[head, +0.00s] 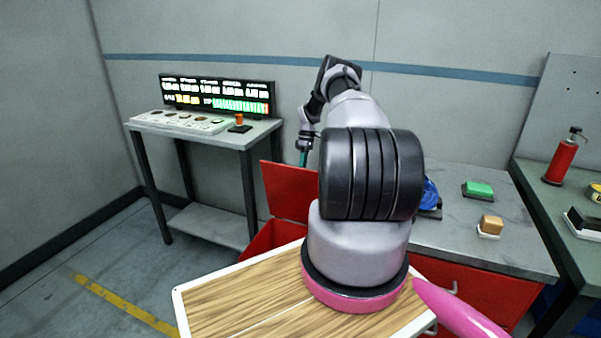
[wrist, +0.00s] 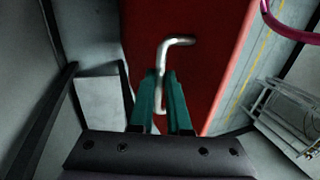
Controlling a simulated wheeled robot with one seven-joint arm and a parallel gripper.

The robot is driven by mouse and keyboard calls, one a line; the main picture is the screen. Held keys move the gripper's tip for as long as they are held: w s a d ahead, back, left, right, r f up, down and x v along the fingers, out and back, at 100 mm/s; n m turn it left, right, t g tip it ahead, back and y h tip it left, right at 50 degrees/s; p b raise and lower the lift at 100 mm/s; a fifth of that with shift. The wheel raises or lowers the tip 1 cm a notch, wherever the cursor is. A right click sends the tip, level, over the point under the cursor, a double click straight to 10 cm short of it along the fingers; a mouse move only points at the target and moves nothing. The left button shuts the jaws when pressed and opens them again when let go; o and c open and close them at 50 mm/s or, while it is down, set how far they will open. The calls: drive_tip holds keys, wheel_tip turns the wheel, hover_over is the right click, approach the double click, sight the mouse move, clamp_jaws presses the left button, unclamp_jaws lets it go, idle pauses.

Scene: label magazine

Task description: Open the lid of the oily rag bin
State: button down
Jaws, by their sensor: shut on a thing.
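The oily rag bin (head: 272,240) is a red box, partly hidden behind my arm and the wooden board. Its red lid (head: 286,191) stands steeply raised above the bin. In the wrist view, the lid (wrist: 205,75) fills the middle, with a bent silver handle (wrist: 178,42) on its face. My gripper (wrist: 160,82) has green fingers, shut on the lower part of this handle.
A grey table (head: 205,135) with a lit display (head: 218,95) stands left of the bin. A grey counter (head: 480,235) over red drawers is at right, holding a green block (head: 478,188) and a tan block (head: 491,223). Floor at left is clear.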

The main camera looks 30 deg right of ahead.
drive_tip(key=shift+s+d+f, duration=0.15)
drive_tip(key=shift+d+f, duration=0.05)
drive_tip(key=shift+f, duration=0.1)
drive_tip(key=c, duration=0.9)
unclamp_jaws()
drive_tip(key=shift+r, duration=0.1)
drive_tip(key=shift+r, duration=0.1)
drive_tip(key=v, duration=1)
drive_tip(key=shift+r, duration=0.3)
